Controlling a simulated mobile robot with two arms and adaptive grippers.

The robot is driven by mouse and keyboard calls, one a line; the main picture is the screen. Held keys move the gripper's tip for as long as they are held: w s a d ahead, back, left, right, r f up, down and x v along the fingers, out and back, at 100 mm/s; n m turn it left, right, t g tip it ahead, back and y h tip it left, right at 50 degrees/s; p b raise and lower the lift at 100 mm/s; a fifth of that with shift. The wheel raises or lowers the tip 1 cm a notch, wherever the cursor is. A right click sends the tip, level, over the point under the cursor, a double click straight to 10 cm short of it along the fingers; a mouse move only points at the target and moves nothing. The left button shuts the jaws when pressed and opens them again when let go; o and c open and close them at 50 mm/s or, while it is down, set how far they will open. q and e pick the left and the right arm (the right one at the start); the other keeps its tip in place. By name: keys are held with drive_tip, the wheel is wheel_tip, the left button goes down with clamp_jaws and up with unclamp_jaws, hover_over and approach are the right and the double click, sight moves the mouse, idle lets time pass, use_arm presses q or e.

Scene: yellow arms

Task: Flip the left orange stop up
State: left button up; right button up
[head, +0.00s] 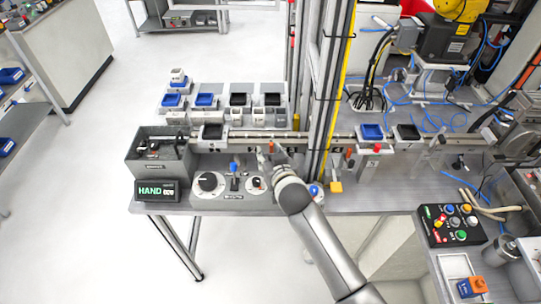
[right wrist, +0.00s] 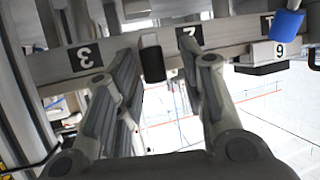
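A small orange stop (head: 271,147) shows on the front of the conveyor rail, left of the upright posts. A second red-orange stop (head: 349,151) is further right, past the posts. My right gripper (head: 267,158) reaches up to the rail, with its fingertips close to the left orange stop. I cannot tell whether they touch it. In the right wrist view my gripper (right wrist: 155,75) has its fingers apart, with a dark stop-like block (right wrist: 152,58) on the rail showing between them. No orange shows there. My left gripper is not in view.
The rail (right wrist: 130,55) carries number labels. Trays with blue and black boxes stand behind it. A grey bin (head: 160,160), a HAND display (head: 156,190) and a knob panel (head: 230,195) are at the left. Upright posts (head: 325,80) stand close right of my gripper.

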drive_tip(key=shift+s, duration=0.1)
drive_tip(key=v, duration=1.2)
idle(0.4)
